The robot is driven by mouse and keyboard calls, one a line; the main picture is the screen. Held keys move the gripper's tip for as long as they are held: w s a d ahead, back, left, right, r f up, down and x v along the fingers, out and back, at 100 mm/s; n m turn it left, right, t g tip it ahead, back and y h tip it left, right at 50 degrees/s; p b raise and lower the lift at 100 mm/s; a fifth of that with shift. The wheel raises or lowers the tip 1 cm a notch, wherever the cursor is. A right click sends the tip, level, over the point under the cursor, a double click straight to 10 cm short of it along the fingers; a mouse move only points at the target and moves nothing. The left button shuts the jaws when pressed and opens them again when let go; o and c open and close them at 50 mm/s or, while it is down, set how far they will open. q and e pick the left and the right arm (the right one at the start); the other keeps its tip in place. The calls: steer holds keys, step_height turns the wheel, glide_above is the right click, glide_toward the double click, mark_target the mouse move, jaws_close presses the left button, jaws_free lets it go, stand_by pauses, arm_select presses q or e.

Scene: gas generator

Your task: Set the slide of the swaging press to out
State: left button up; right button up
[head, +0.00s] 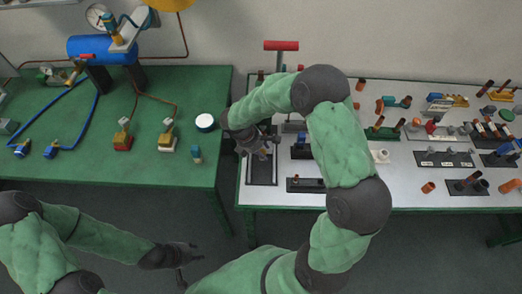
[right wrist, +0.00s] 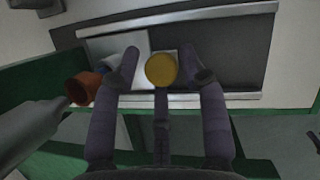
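The swaging press seems to be the unit with the dark bed (head: 262,174) at the left end of the white table. Its dark bed (right wrist: 225,45) and pale rails also show in the right wrist view. A pale plate (right wrist: 122,45), apparently the slide, lies at the left part of the bed, with a round brass knob (right wrist: 161,70) by its right edge. My right gripper (head: 262,154) is over the bed, and its open fingers stand on either side of the knob; contact is unclear. My left gripper (head: 188,268) is open and empty, low in front of the green table.
A red-handled lever (head: 281,45) stands behind the press. Several fittings and tools lie across the white table (head: 335,190). The green table (head: 75,170) to the left holds a blue tank (head: 100,48) and small valves. An orange-brown cup (right wrist: 82,88) is near my right fingers.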

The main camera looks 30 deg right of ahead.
jaws_close()
steer(key=s+a, duration=0.1)
steer(key=s, duration=0.1)
steer(key=s+a, duration=0.2)
steer(key=s, duration=0.1)
steer(key=s+a, duration=0.2)
steer(key=s, duration=0.1)
steer(key=o, duration=0.5)
jaws_free()
steer(key=shift+s+d, duration=0.1)
steer(key=shift+d, duration=0.05)
steer(key=shift+r, duration=0.15)
steer(key=shift+a+r, duration=0.25)
steer(key=shift+r, duration=0.05)
steer(key=v, duration=1.1)
